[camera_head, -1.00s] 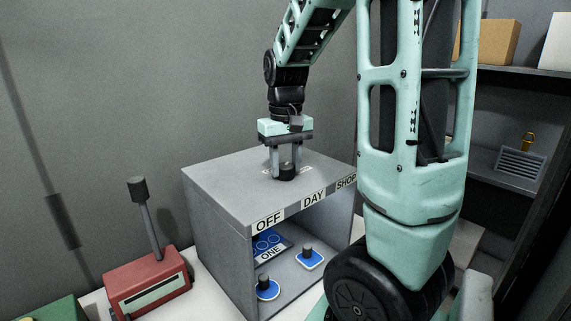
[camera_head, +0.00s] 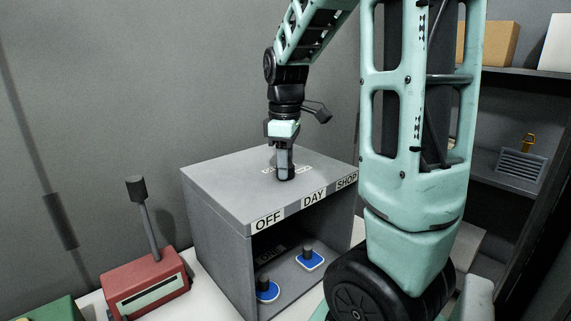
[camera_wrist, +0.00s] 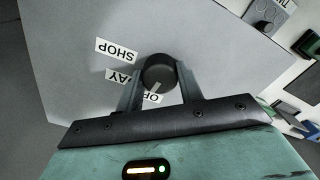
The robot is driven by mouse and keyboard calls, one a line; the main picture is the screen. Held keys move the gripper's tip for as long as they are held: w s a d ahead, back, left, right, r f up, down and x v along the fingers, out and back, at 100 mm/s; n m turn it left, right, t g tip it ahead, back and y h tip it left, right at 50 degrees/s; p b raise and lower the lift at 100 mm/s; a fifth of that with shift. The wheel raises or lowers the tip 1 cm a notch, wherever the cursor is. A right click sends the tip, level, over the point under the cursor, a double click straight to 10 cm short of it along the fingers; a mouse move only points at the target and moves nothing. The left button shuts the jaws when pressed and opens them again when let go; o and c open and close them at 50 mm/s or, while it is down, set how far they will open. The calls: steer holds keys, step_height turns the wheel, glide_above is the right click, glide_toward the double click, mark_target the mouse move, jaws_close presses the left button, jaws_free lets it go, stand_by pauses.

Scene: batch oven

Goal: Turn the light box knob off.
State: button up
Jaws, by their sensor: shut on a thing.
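The grey light box (camera_head: 215,200) stands on a white surface, with OFF, DAY and SHOP labels along its front top edge. The black knob (camera_wrist: 158,68) sits on its top. My gripper (camera_head: 285,172) is shut on the knob, one finger on each side in the wrist view (camera_wrist: 160,85). The knob's pale pointer line points towards the partly hidden OFF label (camera_wrist: 154,97); the DAY and SHOP labels (camera_wrist: 116,50) lie beside it. In the head view the gripper mostly hides the knob. The box interior (camera_head: 285,245) is dark.
Two dark pegs on blue-edged bases (camera_head: 268,291) (camera_head: 310,260) stand inside the box. A red box with an upright lever (camera_head: 150,285) stands to its left. Shelves with a cardboard box (camera_head: 487,42) are at the right.

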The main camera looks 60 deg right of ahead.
steer(key=shift+n, duration=0.8)
steer(key=shift+r, duration=0.1)
steer(key=o, duration=1)
step_height(320, 180, up, 17)
steer(key=b, duration=0.1)
steer(key=shift+r+b, duration=0.2)
steer(key=shift+b, duration=0.1)
